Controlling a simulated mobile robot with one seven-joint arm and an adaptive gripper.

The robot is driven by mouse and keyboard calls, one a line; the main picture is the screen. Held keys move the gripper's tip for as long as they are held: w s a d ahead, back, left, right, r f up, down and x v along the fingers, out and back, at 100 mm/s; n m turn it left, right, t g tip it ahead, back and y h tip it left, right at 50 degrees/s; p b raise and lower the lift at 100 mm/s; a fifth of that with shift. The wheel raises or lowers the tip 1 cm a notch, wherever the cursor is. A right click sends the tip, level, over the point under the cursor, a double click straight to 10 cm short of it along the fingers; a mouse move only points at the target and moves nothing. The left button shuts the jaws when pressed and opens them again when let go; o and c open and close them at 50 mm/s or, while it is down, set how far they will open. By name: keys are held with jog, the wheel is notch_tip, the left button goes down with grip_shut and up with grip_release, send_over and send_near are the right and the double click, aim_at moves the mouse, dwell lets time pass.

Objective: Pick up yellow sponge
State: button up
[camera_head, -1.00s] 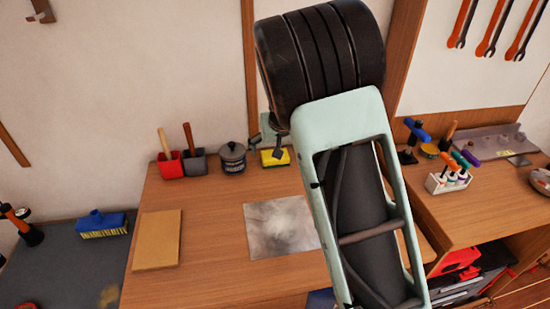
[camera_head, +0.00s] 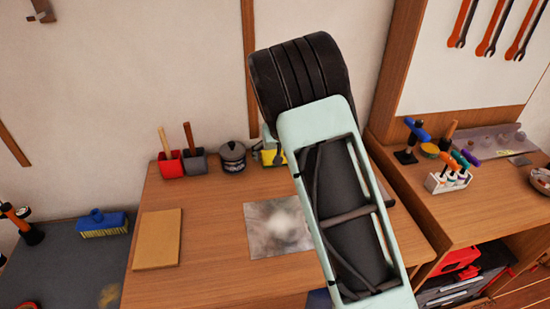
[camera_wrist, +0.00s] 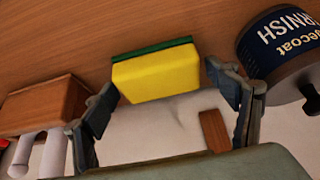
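The yellow sponge (camera_wrist: 156,78) has a green layer along one long edge. In the wrist view it sits between the two fingertips of my gripper (camera_wrist: 161,86). The fingers are spread apart, with the left one close to the sponge's left end and a small gap at the right. I cannot tell whether either finger touches it. In the head view the sponge (camera_head: 274,158) shows only partly at the back of the wooden table (camera_head: 210,275), beside the dark can; my arm hides most of the gripper.
The dark varnish can (camera_head: 232,158) stands close to the sponge and also shows in the wrist view (camera_wrist: 285,50). Red (camera_head: 171,164) and grey (camera_head: 195,161) holders stand farther left. A grey sheet (camera_head: 270,240) and tan board (camera_head: 158,238) lie flat in front. The wall is close behind.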

aim_at(275, 153)
jog(key=c, duration=0.7)
jog(key=shift+r, duration=0.4)
notch_tip(275, 153, up, 2)
jog(key=shift+r, duration=0.15)
jog(key=s+r, duration=0.3)
jog(key=s, duration=0.1)
jog(key=s+a+r, duration=0.1)
jog(key=s+r, duration=0.2)
jog(key=s, duration=0.2)
jog(key=s+a+r, duration=0.1)
jog(key=s+r, duration=0.3)
jog(key=s, duration=0.1)
jog(key=shift+p, duration=0.4)
jog(key=shift+w, duration=0.1)
